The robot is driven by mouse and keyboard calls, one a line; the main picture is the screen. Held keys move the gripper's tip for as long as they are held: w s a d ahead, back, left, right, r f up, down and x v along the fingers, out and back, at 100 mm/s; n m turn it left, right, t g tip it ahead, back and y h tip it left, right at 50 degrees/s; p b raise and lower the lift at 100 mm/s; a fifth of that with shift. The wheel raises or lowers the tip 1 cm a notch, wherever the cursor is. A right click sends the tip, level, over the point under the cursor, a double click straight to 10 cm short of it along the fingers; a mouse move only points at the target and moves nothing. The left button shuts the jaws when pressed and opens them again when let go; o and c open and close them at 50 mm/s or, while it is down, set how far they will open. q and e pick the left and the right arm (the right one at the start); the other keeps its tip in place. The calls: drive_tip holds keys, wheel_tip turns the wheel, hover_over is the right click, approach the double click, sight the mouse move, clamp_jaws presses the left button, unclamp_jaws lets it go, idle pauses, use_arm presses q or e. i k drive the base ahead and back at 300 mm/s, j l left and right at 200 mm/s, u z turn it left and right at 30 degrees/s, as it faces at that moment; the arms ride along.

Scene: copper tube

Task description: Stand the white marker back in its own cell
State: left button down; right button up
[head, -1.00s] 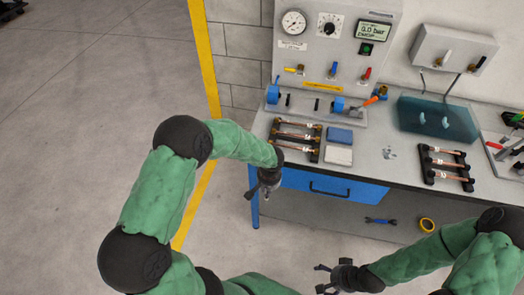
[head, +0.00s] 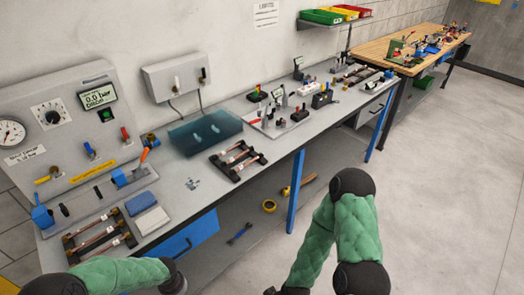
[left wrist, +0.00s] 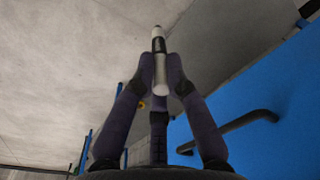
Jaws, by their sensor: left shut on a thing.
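The white marker (left wrist: 161,76), with a black band and a white end, is in the left wrist view. My left gripper (left wrist: 160,70) is shut on it, and the marker points away from the palm between the fingers. In the head view my left forearm is at the bottom left, and the marker does not show there. My right gripper (head: 284,291) is at the bottom edge, mostly cut off, and its fingers cannot be read. A dark holder (head: 323,99) with small upright things stands on the bench. I cannot tell which cell is the marker's.
The long grey bench (head: 205,190) carries a gauge panel (head: 62,130), copper tube racks (head: 238,160), a teal tray (head: 205,131) and several small tools. A blue drawer (head: 188,238) is below its front edge. The floor at right (head: 440,200) is clear.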

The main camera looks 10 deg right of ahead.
sight(317, 106)
drive_tip(key=i+l+z, duration=0.3)
drive_tip(key=i+l, duration=0.2)
drive_tip(key=l, duration=0.3)
drive_tip(key=i+l+z, duration=0.35)
drive_tip(key=i+l, duration=1.8)
drive_tip(key=k+l+z, duration=0.05)
